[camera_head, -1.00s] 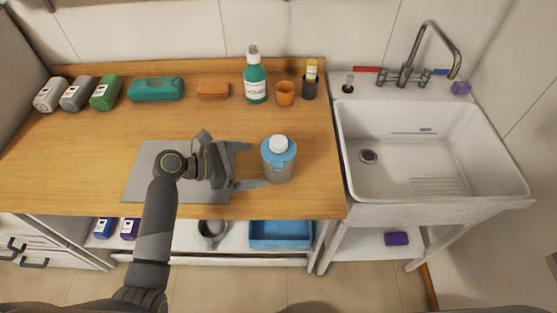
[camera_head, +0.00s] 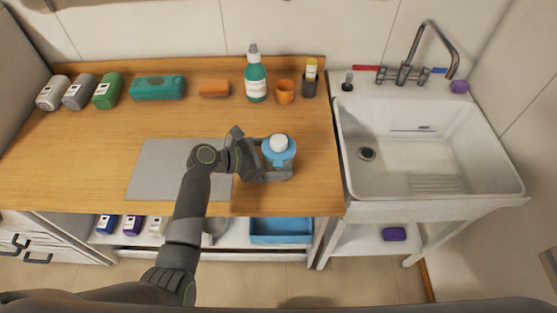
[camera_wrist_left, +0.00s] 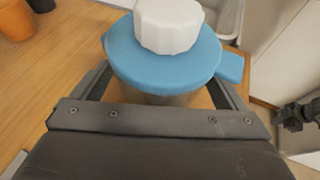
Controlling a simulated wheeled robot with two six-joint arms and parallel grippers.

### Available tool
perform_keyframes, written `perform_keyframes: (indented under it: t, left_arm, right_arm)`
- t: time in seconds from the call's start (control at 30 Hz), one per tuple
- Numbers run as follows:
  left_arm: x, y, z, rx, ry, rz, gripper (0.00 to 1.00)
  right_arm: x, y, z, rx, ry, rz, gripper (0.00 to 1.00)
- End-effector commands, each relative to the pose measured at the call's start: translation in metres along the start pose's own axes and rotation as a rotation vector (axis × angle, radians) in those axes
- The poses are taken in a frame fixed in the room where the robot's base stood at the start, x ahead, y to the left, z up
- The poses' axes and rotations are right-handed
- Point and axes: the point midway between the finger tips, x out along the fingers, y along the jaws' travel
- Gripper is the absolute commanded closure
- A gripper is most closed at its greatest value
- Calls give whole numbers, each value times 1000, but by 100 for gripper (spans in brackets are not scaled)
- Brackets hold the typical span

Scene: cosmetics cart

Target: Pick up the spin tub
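The spin tub (camera_head: 279,153) stands upright on the wooden counter, with a blue lid, a white knob and a greyish body. It also fills the upper middle of the left wrist view (camera_wrist_left: 165,55). My left gripper (camera_head: 272,160) is around the tub's body, one finger on the far side and one on the near side. The fingers are spread, and wood shows beside the body in the wrist view. The lid hides the fingertips and any contact. A dark jointed part at the right edge of the wrist view looks like my right gripper (camera_wrist_left: 297,115); its fingers are unclear.
A grey mat (camera_head: 150,170) lies left of the tub. Behind stand a green pump bottle (camera_head: 256,82), an orange cup (camera_head: 285,92) and a dark holder (camera_head: 309,88). The sink (camera_head: 425,155) is to the right. Counter between the tub and the back row is clear.

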Motion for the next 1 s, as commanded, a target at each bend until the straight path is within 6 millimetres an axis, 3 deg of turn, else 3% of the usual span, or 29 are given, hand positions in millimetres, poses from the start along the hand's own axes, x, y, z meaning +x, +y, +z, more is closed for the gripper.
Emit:
perform_keyframes:
  t: [0.03,0.37,0.67,1.0]
  left_arm:
    - [0,0,0,0,0,0,13]
    - [0,0,1,1,-2,0,55]
    - [-3,0,7,3,-3,1,55]
    - [-25,1,62,8,-5,2,55]
  right_arm:
    - [0,0,0,0,0,0,100]
    - [0,0,0,0,0,0,100]
    - [0,0,0,0,0,0,100]
    - [5,-1,0,0,0,0,100]
